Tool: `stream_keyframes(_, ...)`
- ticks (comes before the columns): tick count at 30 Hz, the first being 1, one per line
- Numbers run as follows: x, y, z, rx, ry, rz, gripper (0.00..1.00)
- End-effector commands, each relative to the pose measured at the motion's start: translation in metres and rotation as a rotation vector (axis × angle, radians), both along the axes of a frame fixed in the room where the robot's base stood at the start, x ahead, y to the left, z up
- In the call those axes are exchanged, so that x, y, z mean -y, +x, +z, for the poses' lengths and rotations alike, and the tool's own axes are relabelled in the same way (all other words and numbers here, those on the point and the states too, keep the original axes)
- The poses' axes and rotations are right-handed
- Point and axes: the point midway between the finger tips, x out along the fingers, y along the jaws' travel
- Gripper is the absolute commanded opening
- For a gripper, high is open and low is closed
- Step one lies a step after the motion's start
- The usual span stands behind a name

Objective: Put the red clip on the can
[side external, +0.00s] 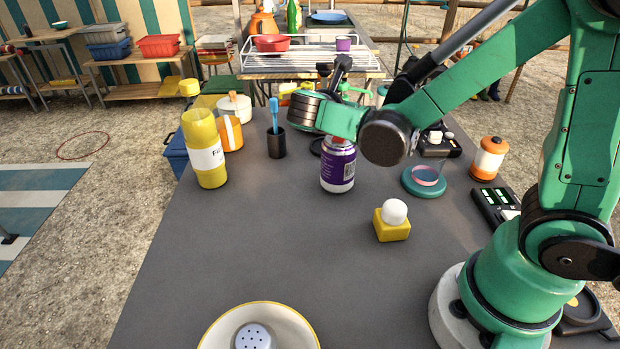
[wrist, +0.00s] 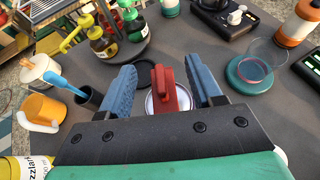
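The purple can (side external: 337,172) stands upright on the grey table, below my wrist in the side view. Its pale round top (wrist: 154,105) shows in the wrist view. The red clip (wrist: 168,88) is over the can's top, between my fingers. A bit of red also shows at the can's top in the side view. My gripper (wrist: 165,82) is open, with one blue finger on each side of the clip and a visible gap on both sides. The clip's lower part and its exact contact with the can are partly hidden.
A yellow bottle (side external: 203,150), an orange mug (side external: 230,133) and a black cup (side external: 276,142) stand left of the can. A teal dish (side external: 423,183) and yellow block (side external: 391,227) are to the right. The table's front middle is clear behind a bowl (side external: 216,331).

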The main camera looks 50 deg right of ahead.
Motion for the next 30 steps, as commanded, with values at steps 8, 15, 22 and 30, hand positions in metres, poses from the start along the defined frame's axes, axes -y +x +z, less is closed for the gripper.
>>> stream_keyframes(8, -0.015, -0.005, 0.011, 0.000, 0.000, 0.005, 0.59)
stream_keyframes(15, -0.062, -0.023, 0.035, -0.001, 0.000, 0.008, 0.59)
stream_keyframes(22, -0.093, -0.035, 0.051, 0.000, 0.000, 0.004, 0.59)
stream_keyframes(30, -0.080, -0.047, 0.033, 0.190, 0.320, -0.142, 0.59)
